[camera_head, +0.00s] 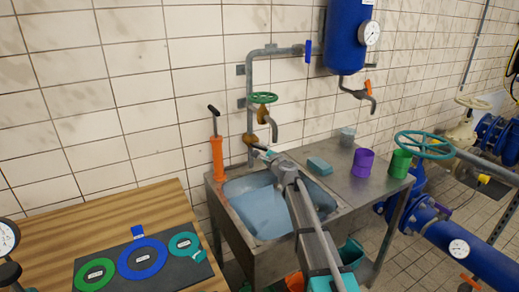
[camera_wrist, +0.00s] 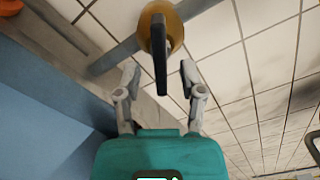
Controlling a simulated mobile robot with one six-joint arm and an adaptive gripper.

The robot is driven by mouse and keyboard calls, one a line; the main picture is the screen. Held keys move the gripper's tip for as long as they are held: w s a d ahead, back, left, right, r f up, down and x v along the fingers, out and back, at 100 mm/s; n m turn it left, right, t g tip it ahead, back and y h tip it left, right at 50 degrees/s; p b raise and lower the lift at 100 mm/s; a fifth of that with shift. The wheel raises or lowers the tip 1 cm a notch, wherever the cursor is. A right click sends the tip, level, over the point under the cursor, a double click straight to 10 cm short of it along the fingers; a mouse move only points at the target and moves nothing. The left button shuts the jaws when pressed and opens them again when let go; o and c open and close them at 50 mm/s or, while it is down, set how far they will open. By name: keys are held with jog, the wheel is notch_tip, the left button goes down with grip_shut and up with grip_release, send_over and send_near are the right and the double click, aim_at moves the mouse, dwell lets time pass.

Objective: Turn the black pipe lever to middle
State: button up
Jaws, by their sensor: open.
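The black pipe lever (camera_wrist: 160,62) hangs from a brass valve (camera_wrist: 172,28) on a grey pipe in the wrist view. Its lower end points down toward my gripper (camera_wrist: 159,75). My gripper is open, with one fingertip on each side of the lever's lower end and visible gaps between. I cannot tell how deep the lever sits between the fingers. In the head view my gripper (camera_head: 264,151) is at the wall pipe, close to the lower brass fitting (camera_head: 248,139) above the sink. The lever itself cannot be made out there.
A sink (camera_head: 236,217) with bluish water lies below my arm. A green handwheel (camera_head: 263,98) and a brass tap sit just above my gripper. An orange pump (camera_head: 217,158) stands left. Purple (camera_head: 363,161) and green (camera_head: 400,162) cups stand on the counter at right.

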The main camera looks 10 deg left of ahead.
jog(key=shift+x, duration=1.2)
grip_shut()
